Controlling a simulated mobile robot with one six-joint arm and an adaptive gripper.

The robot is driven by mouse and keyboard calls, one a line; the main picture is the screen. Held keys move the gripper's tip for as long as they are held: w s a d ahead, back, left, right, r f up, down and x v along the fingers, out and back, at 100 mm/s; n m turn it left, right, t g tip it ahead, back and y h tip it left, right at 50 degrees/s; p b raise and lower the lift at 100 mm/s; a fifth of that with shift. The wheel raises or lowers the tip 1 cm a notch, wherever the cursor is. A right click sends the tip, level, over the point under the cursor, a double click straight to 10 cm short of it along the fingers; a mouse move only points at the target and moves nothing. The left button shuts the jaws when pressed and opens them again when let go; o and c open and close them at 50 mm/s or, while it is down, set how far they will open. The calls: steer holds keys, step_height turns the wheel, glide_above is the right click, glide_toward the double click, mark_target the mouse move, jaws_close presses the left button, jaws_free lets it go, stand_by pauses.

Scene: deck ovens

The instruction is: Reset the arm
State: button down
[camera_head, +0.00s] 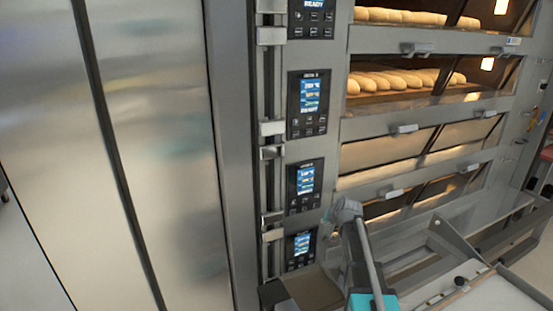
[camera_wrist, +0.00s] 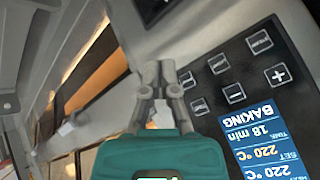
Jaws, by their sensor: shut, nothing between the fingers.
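My gripper (camera_wrist: 158,72) shows in the wrist view with its grey fingers together and nothing between them, in front of its teal body. An oven control panel (camera_wrist: 240,85) lies to the right of the fingers, upside down in the picture. Its blue screen reads BAKING, 18 min, 220 °C. I cannot tell whether the fingertips touch the oven front. In the head view my arm stands low at the centre right, before the lower ovens; I cannot make out the gripper's fingers there.
The deck ovens carry a column of control panels (camera_head: 309,104). Pale loaves (camera_head: 392,82) lie behind the glass of the upper decks. Door handles (camera_head: 404,129) stick out. A metal frame (camera_head: 455,245) stands at the lower right. A steel cabinet front (camera_head: 160,130) fills the left.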

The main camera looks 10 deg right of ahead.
steer(key=s+a+f+n+g+h, duration=0.1)
steer(key=s+a+g, duration=0.3)
steer(key=s, duration=1)
steer(key=s+a+f+n+g+h+p, duration=0.1)
steer(key=s+a+f+n+g, duration=0.1)
steer(key=s, duration=1.2)
steer(key=a+n+g, duration=0.1)
steer(key=a+g, duration=0.1)
steer(key=a, duration=0.1)
steer(key=shift+s+a+f+n, duration=0.15)
steer(key=shift+s+a+n, duration=0.15)
steer(key=shift+a, duration=0.1)
